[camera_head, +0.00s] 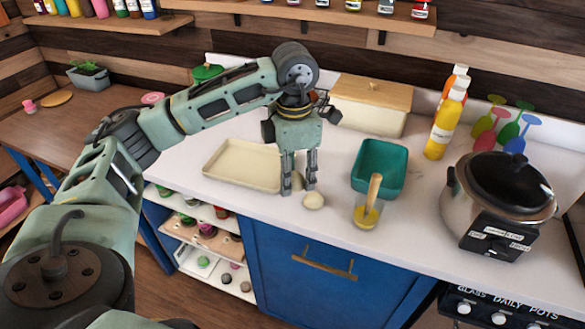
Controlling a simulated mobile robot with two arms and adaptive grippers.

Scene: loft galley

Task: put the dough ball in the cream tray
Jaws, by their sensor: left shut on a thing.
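My left gripper (299,188) points down over the white counter. It is shut on a pale, round dough ball (298,181), which is partly hidden by the fingers. My right gripper is not in view.
A teal bin (380,166) and a glass with a wooden-handled tool (368,212) stand right of the gripper. A wooden-lidded box (368,112) is behind. Yellow bottles (447,122) and a cooker (497,203) are farther right.

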